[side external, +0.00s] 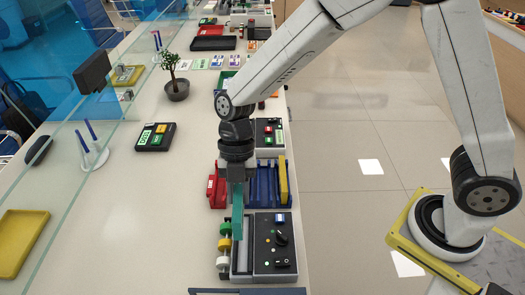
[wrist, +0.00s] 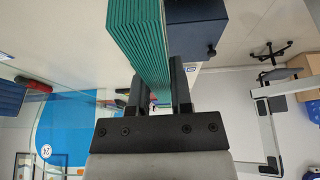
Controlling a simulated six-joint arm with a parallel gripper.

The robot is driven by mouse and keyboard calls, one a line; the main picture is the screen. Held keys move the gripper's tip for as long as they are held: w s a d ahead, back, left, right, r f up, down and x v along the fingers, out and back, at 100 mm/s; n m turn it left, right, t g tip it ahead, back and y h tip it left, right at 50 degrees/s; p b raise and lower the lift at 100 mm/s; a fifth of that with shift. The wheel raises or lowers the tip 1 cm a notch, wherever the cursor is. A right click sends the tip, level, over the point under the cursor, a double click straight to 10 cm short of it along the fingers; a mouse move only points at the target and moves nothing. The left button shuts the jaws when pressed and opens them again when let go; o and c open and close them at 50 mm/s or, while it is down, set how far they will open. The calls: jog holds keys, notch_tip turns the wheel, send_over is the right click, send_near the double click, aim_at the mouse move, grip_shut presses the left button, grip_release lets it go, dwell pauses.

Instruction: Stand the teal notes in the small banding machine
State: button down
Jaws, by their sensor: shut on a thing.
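My gripper (side external: 237,188) points down and is shut on the teal notes (side external: 238,217), a thick upright stack. In the wrist view the gripper (wrist: 160,82) has a finger on each side of the stack's near part, and the teal notes (wrist: 137,38) extend away beyond the fingertips. A grey banding machine (side external: 274,252), with a black knob, small buttons and yellow, green and white rolls at its left, stands beneath. The notes' lower end is over its left part, near the slot beside the rolls. I cannot tell whether it touches the machine.
Just behind stand a blue divided rack (side external: 266,187) with a yellow piece and a red holder (side external: 215,190). Another grey device (side external: 269,135) is farther back. A potted plant (side external: 176,88) and a pen stand (side external: 93,150) are at left.

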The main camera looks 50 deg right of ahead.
notch_tip(320, 180, down, 8)
dwell(0.4)
jog(key=shift+f, duration=0.2)
jog(key=shift+f, duration=1.8)
jog(key=shift+f, duration=1.1)
jog(key=shift+c, duration=2.2)
grip_release()
jog(key=shift+r, duration=0.15)
notch_tip(320, 180, up, 7)
